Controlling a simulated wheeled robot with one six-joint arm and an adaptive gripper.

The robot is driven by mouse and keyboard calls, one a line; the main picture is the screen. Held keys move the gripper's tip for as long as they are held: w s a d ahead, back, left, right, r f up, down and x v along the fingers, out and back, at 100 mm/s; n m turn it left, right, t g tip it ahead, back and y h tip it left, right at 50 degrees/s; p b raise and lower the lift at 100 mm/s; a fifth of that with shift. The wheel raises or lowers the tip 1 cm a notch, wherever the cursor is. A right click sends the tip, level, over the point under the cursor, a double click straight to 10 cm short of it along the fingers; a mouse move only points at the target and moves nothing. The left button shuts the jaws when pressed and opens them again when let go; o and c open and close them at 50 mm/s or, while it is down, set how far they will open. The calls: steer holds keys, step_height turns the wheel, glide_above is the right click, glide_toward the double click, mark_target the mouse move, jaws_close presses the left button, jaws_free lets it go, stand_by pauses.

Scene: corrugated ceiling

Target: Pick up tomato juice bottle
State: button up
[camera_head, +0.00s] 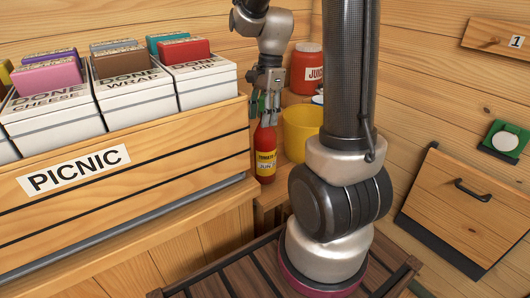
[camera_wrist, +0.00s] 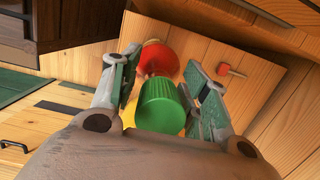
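The tomato juice bottle (camera_head: 265,158) is red with a yellow label and stands upright on a wooden surface, right of the picnic crate. My gripper (camera_head: 266,108) is directly above it, pointing down, with its fingers at the bottle's top, which they hide in the head view. In the wrist view, a ribbed green cap (camera_wrist: 162,108) lies between the two fingers of my gripper (camera_wrist: 163,80). The fingers are spread on either side of it, with slim gaps visible. A red rounded shape (camera_wrist: 158,60) shows just beyond the cap, apparently the bottle's body.
A wooden crate labelled PICNIC (camera_head: 130,190), holding several boxes, stands close on the left. A yellow cup (camera_head: 300,130) is close on the bottle's right. A red juice jar (camera_head: 306,70) stands behind. A wooden panel with a black handle (camera_head: 465,205) is at far right.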

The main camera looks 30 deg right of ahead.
jaws_close()
steer(key=shift+r, duration=0.15)
